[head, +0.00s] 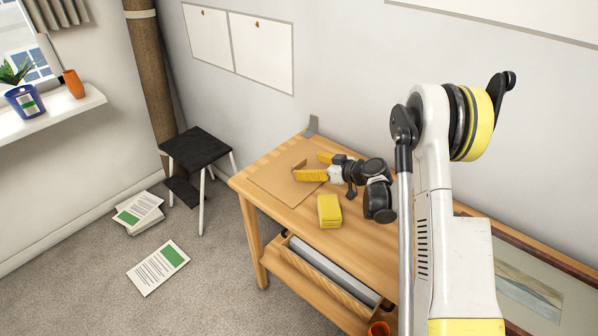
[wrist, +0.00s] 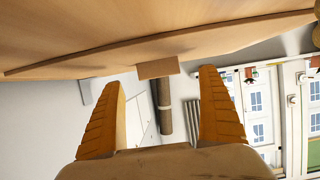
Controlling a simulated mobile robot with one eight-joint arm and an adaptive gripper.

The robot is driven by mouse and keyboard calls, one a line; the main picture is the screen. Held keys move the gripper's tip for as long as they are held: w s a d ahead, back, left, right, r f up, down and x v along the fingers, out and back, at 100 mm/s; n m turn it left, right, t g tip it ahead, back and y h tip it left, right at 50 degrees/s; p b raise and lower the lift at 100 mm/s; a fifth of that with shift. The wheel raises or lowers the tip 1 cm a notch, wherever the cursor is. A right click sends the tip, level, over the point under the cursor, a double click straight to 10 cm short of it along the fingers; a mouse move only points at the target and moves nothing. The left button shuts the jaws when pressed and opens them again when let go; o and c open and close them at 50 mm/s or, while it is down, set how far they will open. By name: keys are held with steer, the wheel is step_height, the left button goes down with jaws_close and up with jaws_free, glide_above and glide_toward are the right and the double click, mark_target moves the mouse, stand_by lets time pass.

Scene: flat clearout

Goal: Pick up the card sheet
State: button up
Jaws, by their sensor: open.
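The card sheet (head: 272,182) is a thin brown sheet lying flat on the left end of the wooden table (head: 350,248). A small upright brown tab shows on it near my fingertips. In the wrist view the sheet (wrist: 215,45) spans the top of the picture, and the tab (wrist: 158,69) appears between my fingertips. My gripper (head: 313,166) is open, with its yellow fingers low over the right part of the sheet. I cannot tell whether either finger touches the sheet or tab. The gripper (wrist: 160,77) appears empty in the wrist view.
A yellow block (head: 329,211) stands on the table close to my gripper. A grey bracket-like piece (head: 311,126) is at the back corner. A framed picture (head: 530,290) lies at right. A black stool (head: 197,148) and papers (head: 158,267) are on the floor at left.

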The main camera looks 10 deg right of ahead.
mark_target(299, 162)
steer(key=b+x, duration=0.2)
steer(key=x, duration=0.3)
steer(key=shift+w+r, duration=0.15)
steer(key=shift+r, duration=0.1)
steer(key=shift+c, duration=0.3)
steer(key=c, duration=1.2)
steer(key=shift+r, duration=0.1)
